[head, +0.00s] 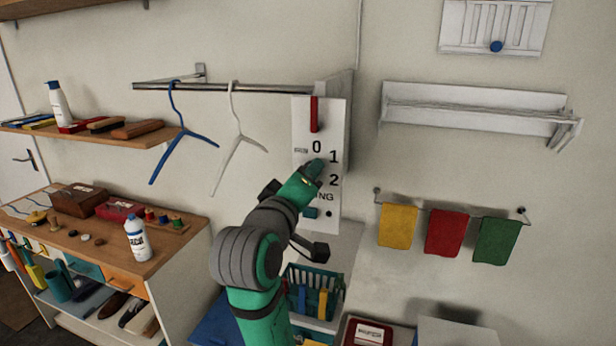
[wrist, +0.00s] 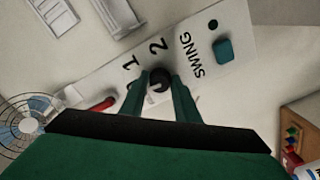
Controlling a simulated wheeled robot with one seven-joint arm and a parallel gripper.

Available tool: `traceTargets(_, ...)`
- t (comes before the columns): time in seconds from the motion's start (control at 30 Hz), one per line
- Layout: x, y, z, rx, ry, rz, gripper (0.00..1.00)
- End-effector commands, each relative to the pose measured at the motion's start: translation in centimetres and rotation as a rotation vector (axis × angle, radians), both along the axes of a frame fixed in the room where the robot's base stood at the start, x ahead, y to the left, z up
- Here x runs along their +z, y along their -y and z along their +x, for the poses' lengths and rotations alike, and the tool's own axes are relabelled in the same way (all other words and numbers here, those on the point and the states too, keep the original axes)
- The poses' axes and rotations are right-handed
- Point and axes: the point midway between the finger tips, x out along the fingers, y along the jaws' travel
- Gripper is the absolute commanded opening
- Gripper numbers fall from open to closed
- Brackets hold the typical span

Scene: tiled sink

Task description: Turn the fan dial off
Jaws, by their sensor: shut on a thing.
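A white control panel (head: 301,130) is on the wall, marked 0, 1, 2 and SWING. The dark round fan dial (wrist: 158,77) is in the middle of the wrist view, beside the printed 1 and 2. My green gripper (wrist: 160,83) has one finger on each side of the dial and is shut on it. In the head view my gripper (head: 315,168) is against the panel below the 0 and hides the dial. I cannot tell where the dial's pointer is set. A teal button (wrist: 223,49) sits beside SWING.
A red switch (head: 314,114) is at the panel's top. A rail with a blue hanger (head: 174,130) and a white hanger (head: 236,140) is left of it. A basket (head: 316,281) stands below my arm. A round grille with blue parts (wrist: 27,122) shows in the wrist view.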

Motion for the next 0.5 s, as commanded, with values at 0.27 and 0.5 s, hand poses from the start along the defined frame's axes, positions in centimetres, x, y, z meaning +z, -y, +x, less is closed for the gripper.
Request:
traceTargets(0.27,-0.04,0.00,-0.01,0.000,-0.031,-0.091,0.06)
traceTargets(0.5,-0.04,-0.01,-0.01,0.000,-0.038,-0.114,0.06)
